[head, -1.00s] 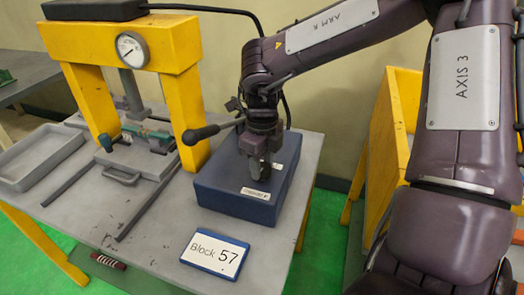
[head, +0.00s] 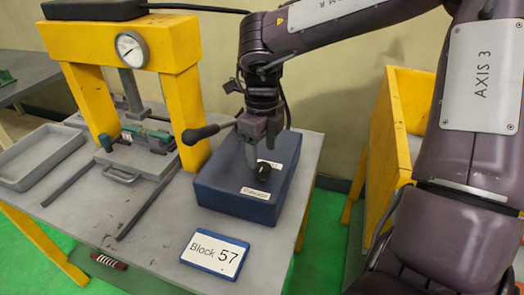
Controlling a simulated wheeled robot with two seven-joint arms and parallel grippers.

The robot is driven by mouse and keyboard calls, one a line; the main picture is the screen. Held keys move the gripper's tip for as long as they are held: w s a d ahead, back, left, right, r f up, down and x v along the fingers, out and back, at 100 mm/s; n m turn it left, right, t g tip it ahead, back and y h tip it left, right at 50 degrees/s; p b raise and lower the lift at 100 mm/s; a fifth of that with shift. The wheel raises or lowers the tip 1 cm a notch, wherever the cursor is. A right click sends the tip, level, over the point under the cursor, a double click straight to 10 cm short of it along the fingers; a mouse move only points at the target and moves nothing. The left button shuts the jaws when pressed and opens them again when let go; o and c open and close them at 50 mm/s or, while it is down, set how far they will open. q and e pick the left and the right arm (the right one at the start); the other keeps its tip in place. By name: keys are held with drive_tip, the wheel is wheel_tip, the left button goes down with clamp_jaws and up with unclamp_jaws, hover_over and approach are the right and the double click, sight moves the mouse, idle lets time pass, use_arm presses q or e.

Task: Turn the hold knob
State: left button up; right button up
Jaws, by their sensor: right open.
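The black knob (head: 261,171) sits on the top face of a dark blue control box (head: 235,205), between two white labels. The lettering on the labels is too small to read. My right gripper (head: 252,162) points down over the box, just left of the knob. It is open and empty, and its fingers partly cover the box top behind them. Whether a finger touches the knob I cannot tell. My left gripper is out of view.
A yellow press (head: 187,95) with a dial gauge (head: 131,48) stands left of the box, its black-handled lever (head: 203,133) reaching toward my right gripper. A grey tray (head: 38,155) lies far left. A "Block 57" sign (head: 215,254) lies in front. A yellow bin (head: 397,125) stands right.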

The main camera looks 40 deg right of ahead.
sight(262, 166)
drive_tip(key=shift+r, duration=1.7)
